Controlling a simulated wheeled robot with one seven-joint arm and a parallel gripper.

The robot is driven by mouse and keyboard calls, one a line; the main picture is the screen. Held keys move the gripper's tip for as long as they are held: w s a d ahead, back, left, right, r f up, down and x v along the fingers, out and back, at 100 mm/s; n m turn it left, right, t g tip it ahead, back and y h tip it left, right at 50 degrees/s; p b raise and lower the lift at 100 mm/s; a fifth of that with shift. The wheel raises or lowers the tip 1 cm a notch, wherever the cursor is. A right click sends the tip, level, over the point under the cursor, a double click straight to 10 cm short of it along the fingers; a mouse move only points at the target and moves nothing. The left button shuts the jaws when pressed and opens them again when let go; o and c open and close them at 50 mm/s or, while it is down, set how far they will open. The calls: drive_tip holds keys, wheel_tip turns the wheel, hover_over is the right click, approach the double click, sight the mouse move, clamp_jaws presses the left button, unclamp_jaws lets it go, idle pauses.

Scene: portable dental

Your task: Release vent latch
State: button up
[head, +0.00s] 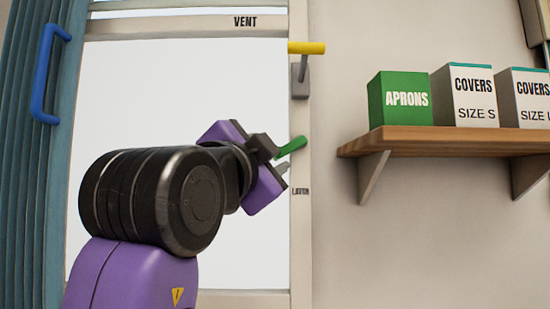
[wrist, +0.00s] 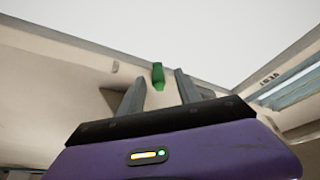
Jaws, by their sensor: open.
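A green latch handle (head: 292,147) sits on the right post of the vent frame (head: 299,240), tilted up to the right. A small label, apparently reading LATCH, is below it on the post. My gripper (head: 278,158) is open right at the handle in the head view and partly hides its mount. In the wrist view the green handle (wrist: 158,74) shows between the two grey fingertips of my gripper (wrist: 161,78), near their tips. I see no finger touching it, and cannot tell the exact depth gap.
A yellow-topped lever (head: 307,48) sticks out from a grey plate above the latch. A blue pull handle (head: 46,75) is at the left. A wooden shelf (head: 450,141) with a green APRONS box (head: 400,99) and COVERS boxes (head: 467,96) is at the right.

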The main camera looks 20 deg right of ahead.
drive_tip(key=v, duration=0.3)
drive_tip(key=shift+s+a+b, duration=0.2)
drive_tip(key=shift+s+b, duration=0.1)
drive_tip(key=shift+s, duration=0.05)
